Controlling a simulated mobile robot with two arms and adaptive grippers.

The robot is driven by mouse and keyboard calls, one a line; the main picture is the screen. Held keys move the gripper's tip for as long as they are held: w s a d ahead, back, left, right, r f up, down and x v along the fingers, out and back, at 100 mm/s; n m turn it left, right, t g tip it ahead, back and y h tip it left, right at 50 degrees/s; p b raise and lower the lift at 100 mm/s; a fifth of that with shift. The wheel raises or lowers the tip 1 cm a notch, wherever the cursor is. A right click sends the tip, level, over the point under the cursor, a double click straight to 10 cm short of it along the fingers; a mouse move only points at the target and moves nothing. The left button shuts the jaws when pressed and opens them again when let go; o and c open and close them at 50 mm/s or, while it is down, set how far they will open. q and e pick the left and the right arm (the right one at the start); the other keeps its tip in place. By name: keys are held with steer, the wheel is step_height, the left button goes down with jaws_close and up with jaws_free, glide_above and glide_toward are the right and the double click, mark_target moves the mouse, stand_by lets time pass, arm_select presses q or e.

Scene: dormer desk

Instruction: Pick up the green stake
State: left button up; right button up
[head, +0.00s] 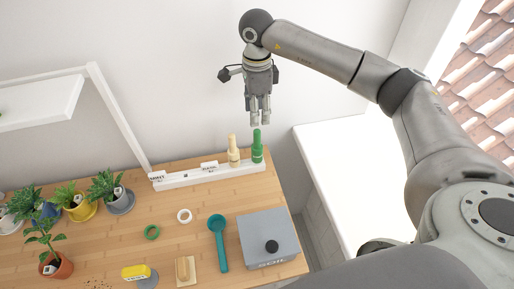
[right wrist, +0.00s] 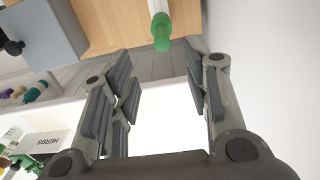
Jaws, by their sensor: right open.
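The green stake (head: 257,148) stands upright in the right end of a white rail (head: 213,178) at the back of the wooden desk. It also shows in the right wrist view (right wrist: 161,33), at the top, beyond my fingertips. A beige stake (head: 233,150) stands just left of it in the same rail. My right gripper (head: 260,121) is in front of the wall, fingers pointing down, just above the green stake's top in the head view. In the right wrist view (right wrist: 166,75) its fingers are apart with nothing between them. My left gripper is not in view.
A grey box (head: 268,228) with a black knob sits at the desk's front right, beside a teal scoop (head: 218,240). Potted plants (head: 105,187) crowd the left. A white post (head: 120,120) rises at the rail's left end. A white surface (head: 345,175) lies right of the desk.

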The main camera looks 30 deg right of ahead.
mark_target(257, 131)
step_height(257, 131, down, 4)
steer(key=shift+r+p, duration=0.25)
steer(key=shift+p, duration=0.1)
steer(key=shift+f+p, duration=0.45)
steer(key=shift+f, duration=0.1)
step_height(257, 131, down, 4)
steer(key=shift+w+r+p, duration=0.1)
steer(key=shift+r+p, duration=0.15)
steer(key=shift+p, duration=0.65)
steer(key=shift+f, duration=0.5)
steer(key=shift+c, duration=0.2)
jaws_close()
